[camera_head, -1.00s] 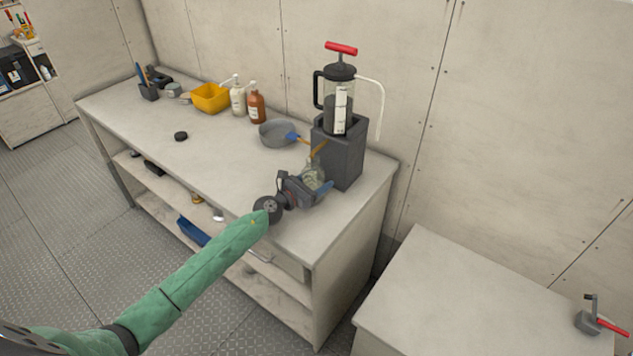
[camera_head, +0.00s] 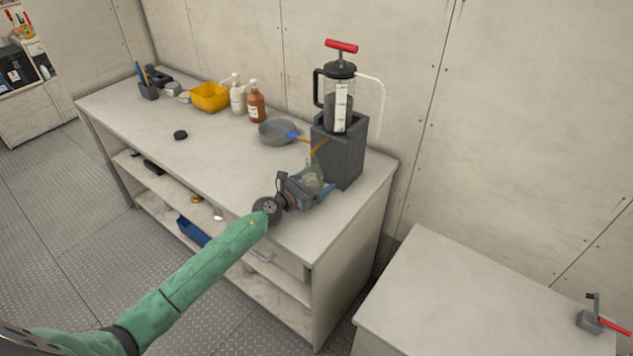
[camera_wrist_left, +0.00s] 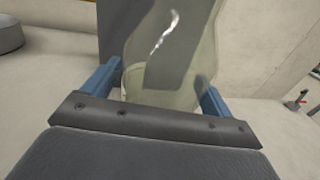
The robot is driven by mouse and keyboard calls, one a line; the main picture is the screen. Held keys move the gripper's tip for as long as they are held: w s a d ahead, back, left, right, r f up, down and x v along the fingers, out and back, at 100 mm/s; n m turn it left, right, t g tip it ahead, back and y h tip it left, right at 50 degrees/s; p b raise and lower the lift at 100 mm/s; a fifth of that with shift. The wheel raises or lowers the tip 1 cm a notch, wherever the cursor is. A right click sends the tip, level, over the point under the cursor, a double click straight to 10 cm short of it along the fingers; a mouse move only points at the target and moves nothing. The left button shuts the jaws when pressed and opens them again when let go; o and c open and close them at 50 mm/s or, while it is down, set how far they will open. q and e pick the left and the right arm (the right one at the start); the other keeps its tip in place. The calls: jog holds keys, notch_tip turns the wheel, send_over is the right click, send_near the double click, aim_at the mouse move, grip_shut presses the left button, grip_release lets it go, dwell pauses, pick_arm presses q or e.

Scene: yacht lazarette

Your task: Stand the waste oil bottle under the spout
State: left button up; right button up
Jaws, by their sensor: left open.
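The waste oil bottle (camera_head: 312,177) is clear and looks empty. It stands on the bench in front of the dark grey block (camera_head: 340,155), with its neck near the brass-coloured spout (camera_head: 319,147). Whether the neck is exactly below the spout is hard to tell. My left gripper (camera_head: 318,183) is open, with its blue fingers on either side of the bottle. In the left wrist view the bottle (camera_wrist_left: 165,70) fills the gap between the fingers (camera_wrist_left: 160,90), close to both; contact is unclear. My right gripper is not in view.
An extractor with a red T-handle (camera_head: 341,46) and white hose sits on the block. A grey pan (camera_head: 277,132), brown bottle (camera_head: 256,106), white bottle (camera_head: 237,98) and yellow bin (camera_head: 210,97) stand further left. The bench's front middle is mostly clear, with a black puck (camera_head: 180,135).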

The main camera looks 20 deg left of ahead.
pick_arm(q)
jog(key=shift+r, duration=0.1)
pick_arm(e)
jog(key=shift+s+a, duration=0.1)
pick_arm(q)
jog(key=shift+a, duration=0.1)
jog(key=shift+v, duration=1.05)
jog(key=b+v, duration=0.3)
jog(key=v, duration=0.6)
jog(key=shift+s+a, duration=0.2)
jog(key=shift+s, duration=0.2)
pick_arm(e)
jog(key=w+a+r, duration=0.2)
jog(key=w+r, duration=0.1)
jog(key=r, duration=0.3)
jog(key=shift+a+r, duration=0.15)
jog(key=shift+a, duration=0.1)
